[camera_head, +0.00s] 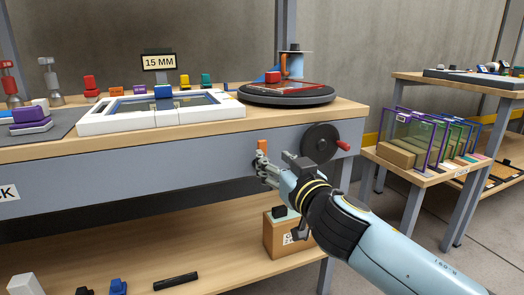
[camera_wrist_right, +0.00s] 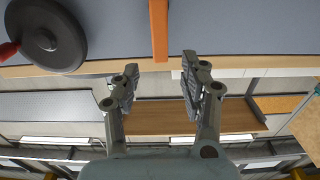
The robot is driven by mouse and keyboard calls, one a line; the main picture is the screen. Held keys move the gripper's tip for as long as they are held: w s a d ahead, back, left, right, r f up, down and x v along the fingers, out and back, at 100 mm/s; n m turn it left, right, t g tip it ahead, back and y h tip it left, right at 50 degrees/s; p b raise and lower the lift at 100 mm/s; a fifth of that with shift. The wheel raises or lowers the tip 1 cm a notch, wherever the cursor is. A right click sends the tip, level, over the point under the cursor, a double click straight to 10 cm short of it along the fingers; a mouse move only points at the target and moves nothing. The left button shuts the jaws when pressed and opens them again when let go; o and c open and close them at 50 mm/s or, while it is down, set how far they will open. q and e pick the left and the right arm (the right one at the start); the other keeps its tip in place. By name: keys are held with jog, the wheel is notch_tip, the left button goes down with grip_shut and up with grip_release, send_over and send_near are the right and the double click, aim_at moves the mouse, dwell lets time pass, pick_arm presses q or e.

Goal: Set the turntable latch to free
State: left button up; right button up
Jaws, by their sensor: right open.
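The turntable (camera_head: 287,98) is a dark round disc with a red-edged plate on it, at the right end of the workbench top. A small orange lever (camera_head: 262,146), which looks like the latch, is on the grey front apron below it. In the right wrist view it is an orange bar (camera_wrist_right: 159,28). My right gripper (camera_head: 262,165) is open just below the lever in the head view. In the wrist view its fingertips (camera_wrist_right: 160,66) lie either side of the bar's end, with visible gaps. I cannot tell the depth between them. My left gripper is not in view.
A dark handwheel (camera_head: 320,142) with a red knob (camera_head: 343,145) is on the apron right of the lever, close to my right gripper; it also shows in the wrist view (camera_wrist_right: 48,38). A cardboard box (camera_head: 284,240) stands on the lower shelf. A white frame (camera_head: 110,122) lies on the bench top.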

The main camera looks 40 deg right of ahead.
jog(key=x, duration=0.7)
jog(key=shift+w, duration=0.35)
grip_shut()
jog(key=shift+f, duration=0.1)
